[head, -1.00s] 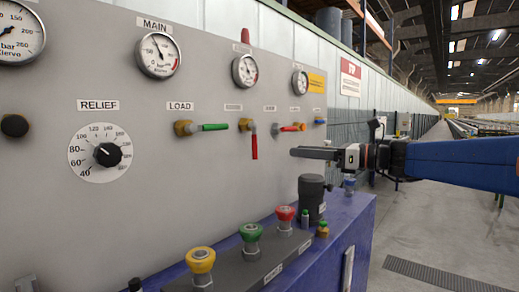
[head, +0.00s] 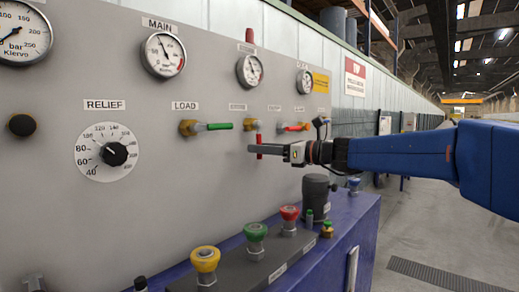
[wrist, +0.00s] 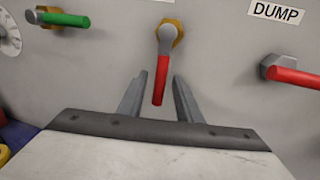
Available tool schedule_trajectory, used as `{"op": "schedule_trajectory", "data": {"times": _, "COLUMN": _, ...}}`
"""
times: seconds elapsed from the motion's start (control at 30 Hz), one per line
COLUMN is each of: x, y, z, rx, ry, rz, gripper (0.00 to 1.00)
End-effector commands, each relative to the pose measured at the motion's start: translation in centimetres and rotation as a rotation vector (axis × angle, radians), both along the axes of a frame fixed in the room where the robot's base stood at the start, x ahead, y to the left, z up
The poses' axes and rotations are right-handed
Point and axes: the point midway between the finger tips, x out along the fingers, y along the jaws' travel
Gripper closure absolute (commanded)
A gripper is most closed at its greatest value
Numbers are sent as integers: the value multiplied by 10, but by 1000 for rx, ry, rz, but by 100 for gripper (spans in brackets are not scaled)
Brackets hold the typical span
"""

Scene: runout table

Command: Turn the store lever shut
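The store lever, a red handle on a brass fitting, is the second lever on the grey panel and hangs straight down; its red part (head: 260,138) shows in the head view, partly covered by my gripper (head: 252,148). In the wrist view the store lever (wrist: 160,78) hangs between the two fingers of my gripper (wrist: 159,92), with a gap on each side. My gripper is open and its fingers straddle the lower part of the handle. No contact is visible. The label above this lever is too blurred to read in the head view.
The green load lever (head: 212,127) lies level to the left. The red dump lever (wrist: 295,76) lies to the right. Below are yellow (head: 205,260), green (head: 255,235) and red (head: 289,213) buttons and a dark cylinder (head: 315,196) on a blue cabinet (head: 340,235).

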Motion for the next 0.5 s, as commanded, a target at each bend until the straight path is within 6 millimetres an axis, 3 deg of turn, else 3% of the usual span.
{"op": "schedule_trajectory", "data": {"times": 0.43, "x": 4, "y": 9, "z": 0, "rx": 0, "ry": 0, "rz": 0, "gripper": 68}}
{"op": "schedule_trajectory", "data": {"times": 0.5, "x": 4, "y": 9, "z": 0, "rx": 0, "ry": 0, "rz": 0, "gripper": 85}}
